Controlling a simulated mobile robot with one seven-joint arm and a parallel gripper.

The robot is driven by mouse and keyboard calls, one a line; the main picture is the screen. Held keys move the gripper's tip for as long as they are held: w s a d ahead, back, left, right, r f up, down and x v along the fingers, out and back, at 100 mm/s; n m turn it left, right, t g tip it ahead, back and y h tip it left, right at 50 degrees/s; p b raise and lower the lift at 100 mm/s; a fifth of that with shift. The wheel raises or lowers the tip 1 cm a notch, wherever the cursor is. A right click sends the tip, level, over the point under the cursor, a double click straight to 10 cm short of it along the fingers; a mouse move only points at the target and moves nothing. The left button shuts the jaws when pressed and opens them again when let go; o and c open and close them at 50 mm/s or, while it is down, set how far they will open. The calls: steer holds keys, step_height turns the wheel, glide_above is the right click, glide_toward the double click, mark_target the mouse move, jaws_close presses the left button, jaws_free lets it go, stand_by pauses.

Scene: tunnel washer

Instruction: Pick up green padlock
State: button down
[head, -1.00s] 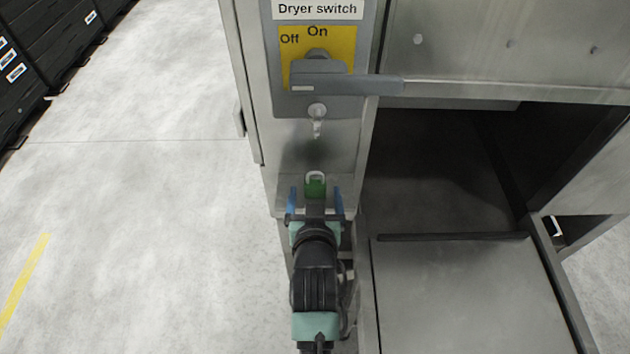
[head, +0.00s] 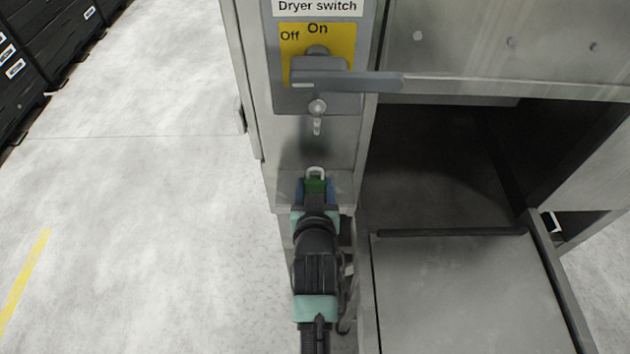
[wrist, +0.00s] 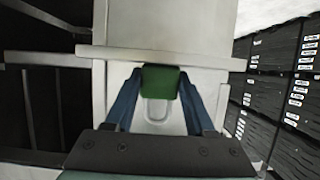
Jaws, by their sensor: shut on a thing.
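The green padlock (head: 316,184) has a green body and a pale metal shackle. It is at the small ledge at the front of the dryer switch cabinet, its shackle toward the cabinet. My gripper (head: 316,190) is shut on the padlock's body, with one blue finger on each side. In the wrist view the padlock (wrist: 160,86) sits between the blue fingers (wrist: 160,92), its shackle toward the gripper's dark base. I cannot tell whether the padlock still touches the ledge.
Above is the dryer switch (head: 318,65) with its grey handle sticking out right, and a small key-like fitting (head: 317,110) below it. A dark opening (head: 430,160) and a metal panel (head: 470,290) lie right. Black crates (head: 40,45) stand far left. Open floor lies left.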

steer(key=shift+s+r+b, duration=0.1)
steer(key=shift+b, duration=0.2)
steer(key=shift+s+r, duration=0.1)
steer(key=shift+r, duration=0.1)
step_height(320, 180, up, 7)
steer(key=shift+f+b, duration=0.2)
steer(key=shift+b, duration=1.05)
steer(key=s, duration=1.9)
steer(key=shift+s+p, duration=0.35)
steer(key=shift+p, duration=0.05)
steer(key=shift+f, duration=0.1)
